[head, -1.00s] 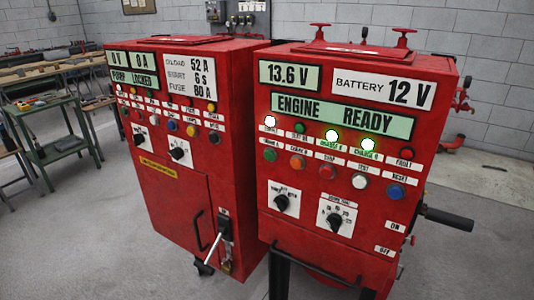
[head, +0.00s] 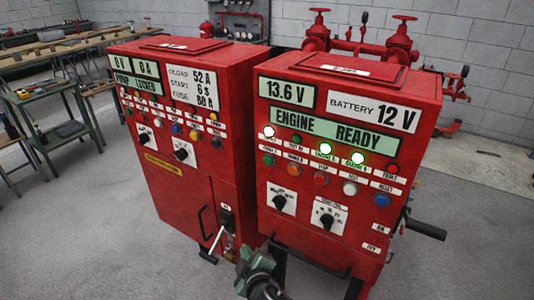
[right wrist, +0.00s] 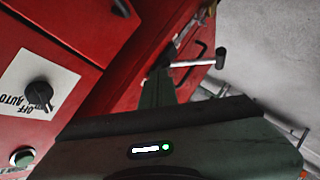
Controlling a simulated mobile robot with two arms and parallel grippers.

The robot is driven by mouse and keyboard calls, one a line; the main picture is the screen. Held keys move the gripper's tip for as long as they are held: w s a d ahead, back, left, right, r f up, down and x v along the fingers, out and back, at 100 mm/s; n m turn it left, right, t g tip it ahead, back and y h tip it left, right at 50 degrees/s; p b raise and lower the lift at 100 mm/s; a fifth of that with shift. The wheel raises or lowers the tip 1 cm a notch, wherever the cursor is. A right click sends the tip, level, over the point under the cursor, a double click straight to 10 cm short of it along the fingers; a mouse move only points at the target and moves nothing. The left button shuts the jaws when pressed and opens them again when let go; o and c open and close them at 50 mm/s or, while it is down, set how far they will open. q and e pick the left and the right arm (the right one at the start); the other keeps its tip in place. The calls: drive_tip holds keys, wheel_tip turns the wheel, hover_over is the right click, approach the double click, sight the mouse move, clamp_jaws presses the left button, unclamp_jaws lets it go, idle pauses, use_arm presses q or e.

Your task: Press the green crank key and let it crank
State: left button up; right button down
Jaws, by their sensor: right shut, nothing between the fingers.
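The green crank key (head: 268,160) is a round green button at the left end of the lower button row on the right red cabinet (head: 330,255). A green button (right wrist: 22,157) with a pale ring also shows at the lower left of the right wrist view, below a black knob. My right gripper (head: 250,260) is shut and empty, low in front of the cabinets, below the panel and apart from the key. Its green-grey finger (right wrist: 158,90) points up in the right wrist view. My left gripper is not in view.
The right cabinet's display (head: 335,131) reads ENGINE READY, with lit lamps around the row below it. The left red cabinet (head: 175,200) has a lever (head: 217,238) close behind my right gripper. A black handle (head: 426,229) juts out at the right. Grey floor lies around.

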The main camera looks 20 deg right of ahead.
sight(268, 162)
wheel_tip(268, 162, up, 23)
drive_tip(key=t+p, duration=0.2)
drive_tip(key=t, duration=0.2)
drive_tip(key=shift+s+a+m+h, duration=0.2)
drive_tip(key=shift+s+m+h, duration=0.1)
drive_tip(key=shift+h, duration=0.1)
drive_tip(key=w+d, duration=0.5)
drive_tip(key=d, duration=0.2)
drive_tip(key=shift+w+p, duration=0.25)
drive_tip(key=shift+p, duration=0.15)
drive_tip(key=shift+w+d, duration=0.1)
idle(0.9)
drive_tip(key=shift+w+d, duration=0.15)
drive_tip(key=shift+d, duration=0.05)
